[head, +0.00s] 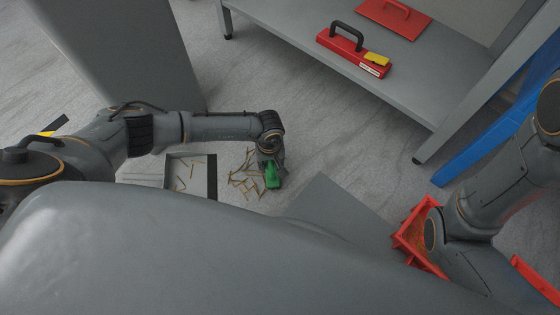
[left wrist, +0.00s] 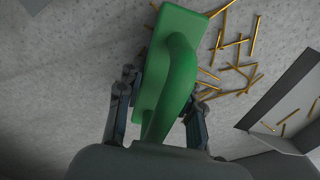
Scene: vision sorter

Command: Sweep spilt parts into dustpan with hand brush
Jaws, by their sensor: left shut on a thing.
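My left gripper (head: 268,158) is low over the floor and shut on the green hand brush (head: 272,175). In the left wrist view the gripper's fingers (left wrist: 160,105) sit on both sides of the green brush handle (left wrist: 180,75). Several brass-coloured spilt parts (head: 243,180) lie scattered on the floor just left of the brush; they also show in the left wrist view (left wrist: 238,65). The dustpan (head: 212,178) lies flat to their left, with a few parts in it. The brush's bristles are hidden. My right gripper is out of view.
A grey shelf (head: 400,95) stands at the back, bearing a red tool with a black handle (head: 345,45) and a red plate (head: 395,15). A red bin (head: 415,225) stands at the right beside my right arm. Floor behind the brush is clear.

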